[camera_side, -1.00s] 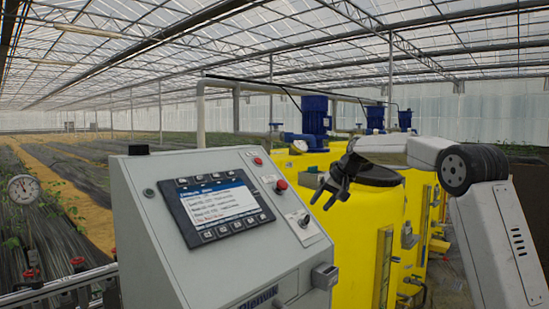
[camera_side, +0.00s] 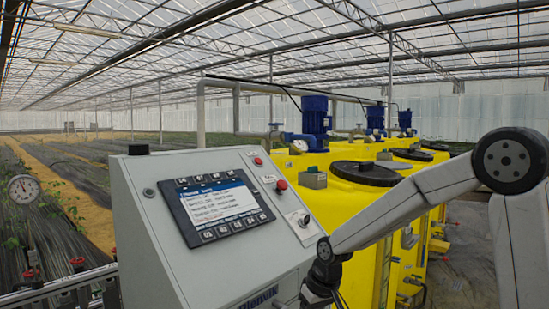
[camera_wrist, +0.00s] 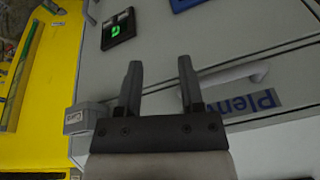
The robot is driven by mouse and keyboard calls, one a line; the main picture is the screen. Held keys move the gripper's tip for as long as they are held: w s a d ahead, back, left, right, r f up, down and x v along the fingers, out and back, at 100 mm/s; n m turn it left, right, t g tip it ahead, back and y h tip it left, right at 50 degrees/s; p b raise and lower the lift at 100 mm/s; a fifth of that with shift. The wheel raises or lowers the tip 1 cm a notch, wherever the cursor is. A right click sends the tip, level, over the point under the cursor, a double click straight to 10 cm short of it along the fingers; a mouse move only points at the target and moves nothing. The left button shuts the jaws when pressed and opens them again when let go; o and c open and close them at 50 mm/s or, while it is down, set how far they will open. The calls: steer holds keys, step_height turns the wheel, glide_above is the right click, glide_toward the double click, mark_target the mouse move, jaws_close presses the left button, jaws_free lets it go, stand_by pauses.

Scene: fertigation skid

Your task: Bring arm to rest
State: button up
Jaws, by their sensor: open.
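My gripper (camera_wrist: 159,78) shows in the wrist view with its two dark fingers spread apart and nothing between them. Behind it is the front of the grey control cabinet (camera_wrist: 220,30). In the side view my gripper (camera_side: 320,297) hangs low at the bottom edge, beside the cabinet's lower right front (camera_side: 200,265), and its fingertips are partly cut off. I cannot tell whether it touches the cabinet. My forearm slopes down to it from the right.
The cabinet carries a lit display (camera_side: 217,203), a red button (camera_side: 281,184) and a selector switch (camera_side: 304,221). A small grey box (camera_wrist: 86,117) juts out near my gripper. Yellow tanks (camera_side: 340,250) with blue pumps (camera_side: 316,118) stand behind. A gauge (camera_side: 22,188) is at left.

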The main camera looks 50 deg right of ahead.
steer(key=s+a+f+n, duration=0.1)
steer(key=s+a+f, duration=0.2)
steer(key=s, duration=0.2)
steer(key=s+a+f+n, duration=0.2)
steer(key=s+f, duration=0.1)
steer(key=s, duration=0.2)
steer(key=shift+s+a+f+g, duration=0.25)
steer(key=shift+s+a+g, duration=0.05)
steer(key=shift+a+g, duration=0.1)
